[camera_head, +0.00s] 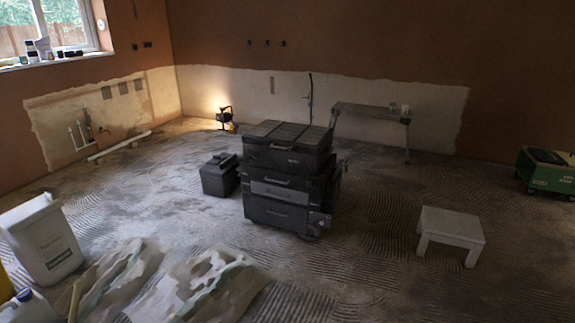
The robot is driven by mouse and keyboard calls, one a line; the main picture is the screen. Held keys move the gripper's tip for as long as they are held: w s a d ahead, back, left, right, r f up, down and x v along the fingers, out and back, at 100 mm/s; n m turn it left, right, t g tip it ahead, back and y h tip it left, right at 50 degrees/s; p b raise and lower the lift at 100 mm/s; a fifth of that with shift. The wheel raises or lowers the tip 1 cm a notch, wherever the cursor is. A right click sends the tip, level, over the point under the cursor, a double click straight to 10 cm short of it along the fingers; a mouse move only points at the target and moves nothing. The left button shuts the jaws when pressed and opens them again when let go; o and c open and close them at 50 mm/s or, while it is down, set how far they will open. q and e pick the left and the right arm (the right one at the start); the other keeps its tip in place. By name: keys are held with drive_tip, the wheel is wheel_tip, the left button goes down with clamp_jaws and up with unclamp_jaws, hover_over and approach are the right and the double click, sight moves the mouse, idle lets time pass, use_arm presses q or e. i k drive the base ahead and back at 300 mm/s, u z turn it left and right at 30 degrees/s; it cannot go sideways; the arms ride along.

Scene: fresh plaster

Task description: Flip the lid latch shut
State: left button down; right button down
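A black stacked toolbox (287,190) stands on the floor near the middle of the head view. Its dark lid (288,134) lies flat on top and looks closed or nearly so. A small latch or handle (284,148) shows as a pale mark at the front under the lid. It is too small to tell whether the latch is open or shut. Neither of my grippers is in view.
A smaller black case (220,175) stands left of the toolbox. A white stool (451,232) is at the right and a grey bench (370,112) behind. The floor at front right is clear.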

sight(250, 152)
drive_tip(key=z, duration=0.4)
drive_tip(key=i, duration=2.2)
drive_tip(key=u, duration=1.1)
